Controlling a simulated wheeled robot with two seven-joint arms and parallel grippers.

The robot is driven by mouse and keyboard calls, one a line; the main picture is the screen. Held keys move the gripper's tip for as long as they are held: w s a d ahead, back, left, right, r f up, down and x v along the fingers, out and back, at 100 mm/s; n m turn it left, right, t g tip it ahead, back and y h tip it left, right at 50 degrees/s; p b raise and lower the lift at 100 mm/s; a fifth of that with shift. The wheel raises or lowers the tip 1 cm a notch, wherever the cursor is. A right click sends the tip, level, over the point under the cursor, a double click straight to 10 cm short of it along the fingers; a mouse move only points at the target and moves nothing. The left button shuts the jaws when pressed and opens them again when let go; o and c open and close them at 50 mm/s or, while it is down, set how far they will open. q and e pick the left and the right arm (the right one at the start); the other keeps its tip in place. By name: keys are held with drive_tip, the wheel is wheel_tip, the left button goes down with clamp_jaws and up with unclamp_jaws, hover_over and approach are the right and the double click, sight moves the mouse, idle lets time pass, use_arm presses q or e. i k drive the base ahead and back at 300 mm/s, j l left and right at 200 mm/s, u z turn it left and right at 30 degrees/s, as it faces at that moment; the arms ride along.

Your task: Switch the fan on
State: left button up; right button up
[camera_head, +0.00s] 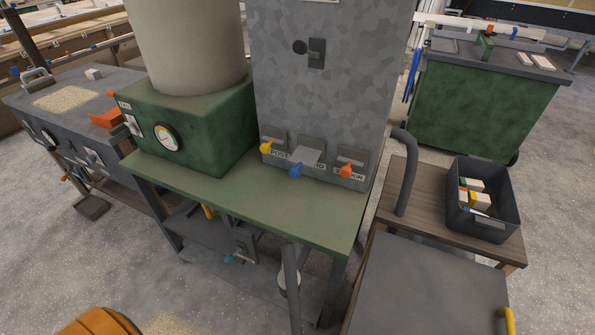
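A green box (205,135) with a wide beige cylinder (190,40) on top stands on a green table. Its left face carries a small label (125,105), which may read FAN but is too small to be sure. Just below the label is a small switch (132,125) with a pale plate; its position cannot be made out. A round white dial gauge (166,137) sits to the right of the switch. Neither of my grippers is in view.
A grey metal cabinet (330,90) with orange and blue levers stands right of the box on the green table (320,218). A grey bench (70,95) is at left. At right are a dark bin (487,222) and a curved grey handle (407,185).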

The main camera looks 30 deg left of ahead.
sight(133, 129)
drive_tip(key=u, duration=2)
drive_tip(key=i+j+z, duration=0.4)
drive_tip(key=i+j, duration=0.45)
